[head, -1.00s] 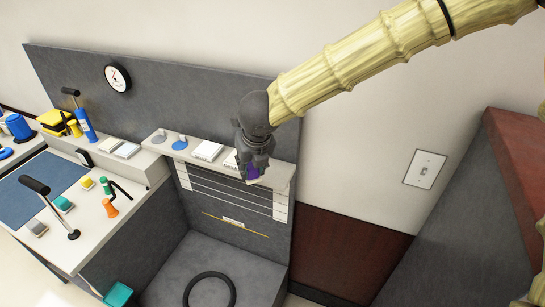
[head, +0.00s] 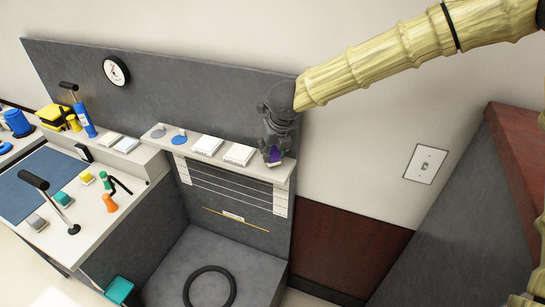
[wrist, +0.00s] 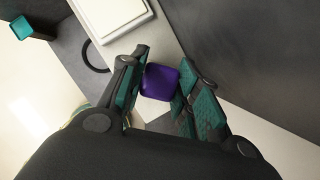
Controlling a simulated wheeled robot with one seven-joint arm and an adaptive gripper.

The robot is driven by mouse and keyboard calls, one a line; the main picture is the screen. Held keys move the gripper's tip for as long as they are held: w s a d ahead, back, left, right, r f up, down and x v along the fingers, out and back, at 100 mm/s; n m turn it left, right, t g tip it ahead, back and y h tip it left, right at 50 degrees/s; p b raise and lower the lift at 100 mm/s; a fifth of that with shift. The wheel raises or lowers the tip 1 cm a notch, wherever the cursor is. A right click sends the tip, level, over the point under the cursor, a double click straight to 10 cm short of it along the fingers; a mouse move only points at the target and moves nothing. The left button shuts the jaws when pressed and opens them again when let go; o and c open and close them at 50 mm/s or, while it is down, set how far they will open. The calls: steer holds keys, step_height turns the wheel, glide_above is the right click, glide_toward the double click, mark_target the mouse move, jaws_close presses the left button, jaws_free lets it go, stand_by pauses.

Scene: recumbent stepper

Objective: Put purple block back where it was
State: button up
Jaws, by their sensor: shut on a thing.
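The purple block (head: 274,156) is between the fingers of my gripper (head: 273,160), mostly hidden by them in the head view. In the wrist view the purple block (wrist: 160,83) shows its square face between the two green-padded fingers of my gripper (wrist: 158,92), which is shut on it. The gripper points down over the right end of the pale ledge (head: 190,151), right of the last white plate. I cannot tell whether the block touches the ledge.
Two white plates, one left (head: 207,145) and one right (head: 238,154), and a blue knob (head: 179,138) sit on the ledge. A dark grey back panel (head: 200,90) rises close behind. A light switch (head: 425,164) is on the wall at right.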

steer(key=shift+f+b, duration=0.45)
steer(key=shift+f, duration=0.4)
steer(key=shift+r, duration=0.1)
steer(key=o, duration=0.9)
steer(key=b+v, duration=0.2)
steer(key=v, duration=1)
